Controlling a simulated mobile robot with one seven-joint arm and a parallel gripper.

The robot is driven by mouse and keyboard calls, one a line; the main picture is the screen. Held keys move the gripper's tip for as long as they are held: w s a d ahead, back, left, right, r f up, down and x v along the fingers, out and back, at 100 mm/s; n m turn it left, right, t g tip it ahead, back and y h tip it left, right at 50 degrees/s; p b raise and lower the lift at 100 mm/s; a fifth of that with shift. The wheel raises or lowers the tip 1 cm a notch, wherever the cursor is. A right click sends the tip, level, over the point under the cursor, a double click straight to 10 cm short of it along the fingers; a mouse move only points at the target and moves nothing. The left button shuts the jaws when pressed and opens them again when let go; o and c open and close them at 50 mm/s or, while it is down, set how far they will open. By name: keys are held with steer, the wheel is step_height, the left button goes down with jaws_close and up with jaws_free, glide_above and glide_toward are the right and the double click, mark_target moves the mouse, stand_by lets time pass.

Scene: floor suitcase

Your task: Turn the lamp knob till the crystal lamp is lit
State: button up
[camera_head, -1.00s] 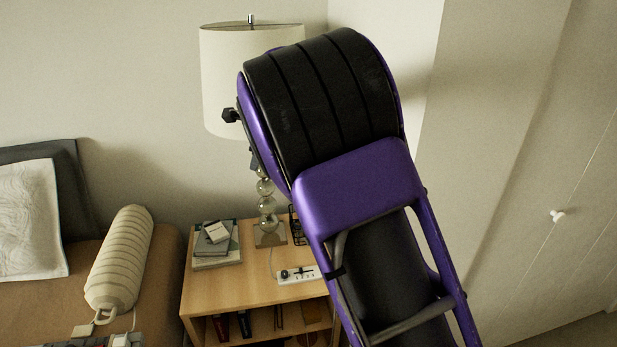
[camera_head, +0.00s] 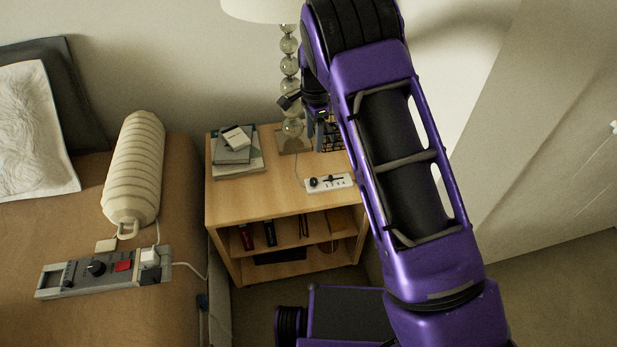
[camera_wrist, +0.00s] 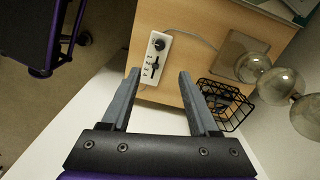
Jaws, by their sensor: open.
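The crystal lamp, with a stem of stacked glass balls (camera_head: 289,66) and a pale shade (camera_head: 262,8), stands at the back of the wooden nightstand; the shade shows no glow. A white control box (camera_head: 340,181) lies near the nightstand's front edge, with a black lamp knob (camera_head: 315,182) at one end and a small slider. In the wrist view the knob (camera_wrist: 160,45) is on top of the box, and a cord runs from the box towards the lamp base (camera_wrist: 232,55). My gripper (camera_wrist: 158,75) is open and empty, apart from the box.
A black wire basket (camera_wrist: 226,102) stands beside the lamp, close to my right finger. Books (camera_head: 237,160) are stacked on the nightstand (camera_head: 270,200). A grey panel (camera_head: 70,275) with another black knob and a red switch lies on the bed, near a ribbed bolster (camera_head: 135,170).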

mark_target(314, 180)
step_height(314, 180, down, 17)
steer(key=shift+b, duration=1.1)
jaws_close()
